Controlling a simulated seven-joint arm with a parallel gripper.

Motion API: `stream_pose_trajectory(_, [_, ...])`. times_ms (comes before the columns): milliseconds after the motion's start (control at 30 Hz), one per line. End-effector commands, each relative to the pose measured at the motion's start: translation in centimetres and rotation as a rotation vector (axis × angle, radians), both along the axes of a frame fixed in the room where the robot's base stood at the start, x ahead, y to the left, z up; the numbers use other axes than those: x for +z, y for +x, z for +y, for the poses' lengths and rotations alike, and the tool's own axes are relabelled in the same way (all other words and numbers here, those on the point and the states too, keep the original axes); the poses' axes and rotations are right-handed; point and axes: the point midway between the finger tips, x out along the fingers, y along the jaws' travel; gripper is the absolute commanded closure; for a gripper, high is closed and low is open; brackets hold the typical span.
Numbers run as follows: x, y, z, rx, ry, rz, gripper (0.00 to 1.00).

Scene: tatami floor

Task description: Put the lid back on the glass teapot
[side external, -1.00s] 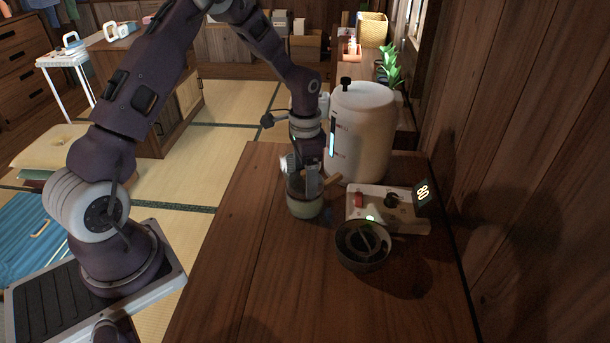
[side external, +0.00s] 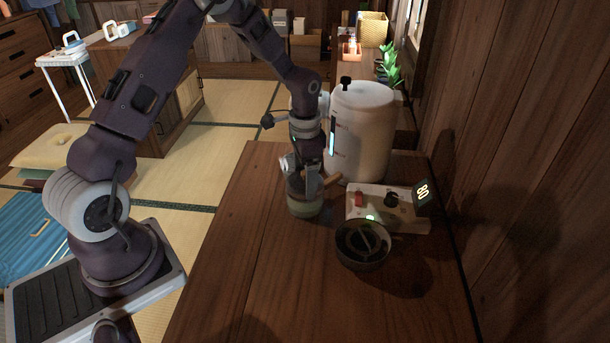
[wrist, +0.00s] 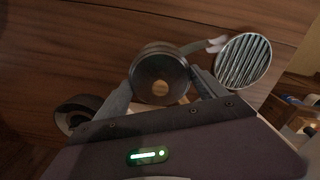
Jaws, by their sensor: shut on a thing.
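The glass teapot (side external: 304,207), with pale green contents low down, stands on the wooden table with my gripper over its top.
A dark bowl (side external: 362,258) stands in front right of the teapot. Behind it are a control unit (side external: 408,221) showing 80 and a tall white dispenser (side external: 366,130). A ribbed round item (wrist: 243,61) lies right in the wrist view. The front left table is clear.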

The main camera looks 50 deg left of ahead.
Motion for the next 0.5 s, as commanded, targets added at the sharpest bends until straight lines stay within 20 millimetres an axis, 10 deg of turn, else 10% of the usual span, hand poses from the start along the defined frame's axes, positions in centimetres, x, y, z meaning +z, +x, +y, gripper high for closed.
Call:
stream_pose_trajectory(400, [-0.05,0.01,0.00,0.000,0.000,0.000,0.58])
stream_pose_trajectory(433, [-0.05,0.01,0.00,0.000,0.000,0.000,0.15])
stream_pose_trajectory(500, [-0.05,0.01,0.00,0.000,0.000,0.000,0.01])
